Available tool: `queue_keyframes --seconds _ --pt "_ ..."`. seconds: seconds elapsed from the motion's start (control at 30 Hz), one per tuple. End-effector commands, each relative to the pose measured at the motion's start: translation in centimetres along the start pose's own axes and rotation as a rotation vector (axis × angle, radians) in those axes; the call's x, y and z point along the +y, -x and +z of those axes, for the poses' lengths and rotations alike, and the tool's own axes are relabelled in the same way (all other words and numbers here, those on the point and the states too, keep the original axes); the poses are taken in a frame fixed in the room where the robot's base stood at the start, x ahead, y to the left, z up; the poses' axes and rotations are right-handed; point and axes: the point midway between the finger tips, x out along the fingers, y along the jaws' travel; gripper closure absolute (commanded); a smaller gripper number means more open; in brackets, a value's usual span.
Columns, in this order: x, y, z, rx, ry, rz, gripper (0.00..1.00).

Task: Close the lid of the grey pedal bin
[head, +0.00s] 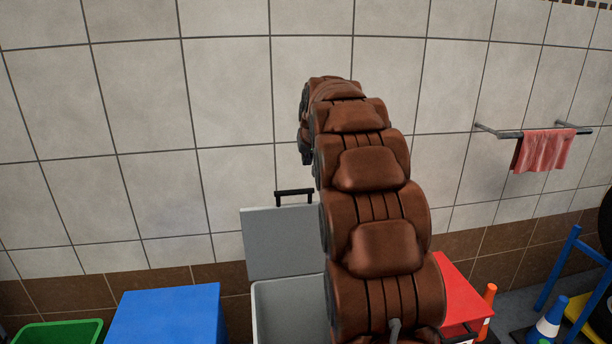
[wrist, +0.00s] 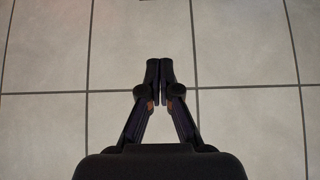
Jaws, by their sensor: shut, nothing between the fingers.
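The grey pedal bin (head: 285,309) stands against the tiled wall, partly hidden behind my arm in the head view. Its grey lid (head: 281,241) is raised and stands upright at the back of the bin, with a black handle (head: 294,193) at its top edge. My arm rises in front of the bin and covers the right part of bin and lid. My gripper (wrist: 159,66) is shut and empty in the wrist view, with only tiled wall in front of it. In the head view its fingers are hidden behind the arm.
A blue bin (head: 165,314) and a green bin (head: 60,332) stand left of the grey one. A red box (head: 457,296) is to the right, with traffic cones (head: 547,322) and a blue rack beyond it. A pink towel (head: 543,150) hangs on a wall rail.

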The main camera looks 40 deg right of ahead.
Motion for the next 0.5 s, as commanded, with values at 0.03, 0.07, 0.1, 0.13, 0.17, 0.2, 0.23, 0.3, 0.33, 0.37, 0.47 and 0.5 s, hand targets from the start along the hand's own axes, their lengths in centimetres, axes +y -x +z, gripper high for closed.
queue_keyframes --seconds 0.03,0.07,0.1,0.13,0.17,0.2,0.23,0.3,0.33,0.37,0.47,0.5 --pt "0.0 -0.5 0.0 -0.001 0.0 0.0 1.0" --pt "0.0 -0.8 0.1 -0.002 0.0 0.0 1.0" --pt "0.0 -1.3 0.1 -0.004 0.0 0.0 1.0" --pt "0.0 -1.7 0.1 -0.004 0.0 0.0 1.0" --pt "0.0 -2.1 0.2 -0.005 0.0 -0.001 1.0" --pt "0.0 -2.8 0.2 -0.006 0.0 -0.001 1.0" --pt "-0.1 -3.2 0.2 -0.006 0.0 -0.001 1.0" --pt "-0.1 -4.2 0.2 -0.006 0.001 -0.001 1.0" --pt "-0.1 -4.7 0.2 -0.006 0.001 -0.001 1.0" --pt "-0.1 -5.2 0.2 -0.006 0.001 0.0 1.0" --pt "-0.1 -6.7 0.2 -0.006 0.0 -0.001 1.0" --pt "-0.1 -7.2 0.2 -0.005 0.0 -0.001 1.0"
